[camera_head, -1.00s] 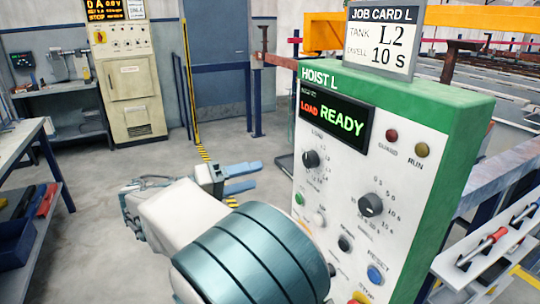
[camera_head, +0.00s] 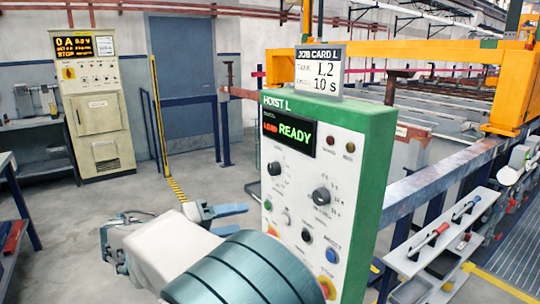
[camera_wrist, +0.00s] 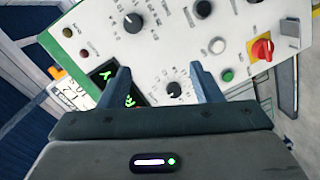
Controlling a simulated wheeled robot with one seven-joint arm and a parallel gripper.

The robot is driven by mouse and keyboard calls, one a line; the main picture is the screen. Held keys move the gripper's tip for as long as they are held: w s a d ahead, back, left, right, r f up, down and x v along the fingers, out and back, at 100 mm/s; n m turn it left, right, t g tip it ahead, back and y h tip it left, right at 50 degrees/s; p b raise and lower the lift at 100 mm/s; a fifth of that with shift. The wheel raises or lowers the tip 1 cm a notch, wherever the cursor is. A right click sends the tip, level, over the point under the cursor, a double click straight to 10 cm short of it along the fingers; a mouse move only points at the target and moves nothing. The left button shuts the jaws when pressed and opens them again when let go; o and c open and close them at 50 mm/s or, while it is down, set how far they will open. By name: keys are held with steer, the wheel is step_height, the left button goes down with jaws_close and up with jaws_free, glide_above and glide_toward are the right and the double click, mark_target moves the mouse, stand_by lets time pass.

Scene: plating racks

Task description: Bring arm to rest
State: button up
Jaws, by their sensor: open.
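My gripper (camera_head: 226,210) is open and empty, its two blue-grey fingers pointing right toward the hoist panel. In the wrist view my gripper (camera_wrist: 158,85) shows both fingers spread apart in front of the panel face. The hoist panel (camera_head: 345,185), a white face in a green housing marked HOIST L, stands just right of the gripper. Its display (camera_head: 288,127) reads LOAD READY. My arm is bent in front of me and covers part of the panel's lower left. Whether the fingertips touch the panel cannot be told, but no thing is between them.
A job card (camera_head: 319,72) reading L2, 10 s stands on the panel. A tool shelf (camera_head: 440,235) and a rusty rail (camera_head: 440,170) lie to the right. A beige cabinet (camera_head: 101,120) stands at the back left. The floor (camera_head: 110,205) between is clear.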

steer(key=s+d+f+g+y, duration=0.2)
steer(key=d+f+g+y, duration=0.1)
steer(key=d, duration=0.6)
steer(key=s+d+f+g+y, duration=0.2)
steer(key=d+f+g, duration=0.15)
steer(key=d, duration=0.55)
steer(key=s+d+f+y, duration=0.2)
steer(key=s+f+y, duration=0.1)
steer(key=s, duration=0.4)
steer(key=s+d+f+m+t+y, duration=0.1)
steer(key=s+d+f+y, duration=0.2)
steer(key=s+y, duration=0.3)
steer(key=shift+s+f+m, duration=0.3)
steer(key=shift+s+f, duration=0.35)
steer(key=shift+s, duration=0.5)
steer(key=shift+d, duration=0.1)
jaws_close()
stand_by(0.7)
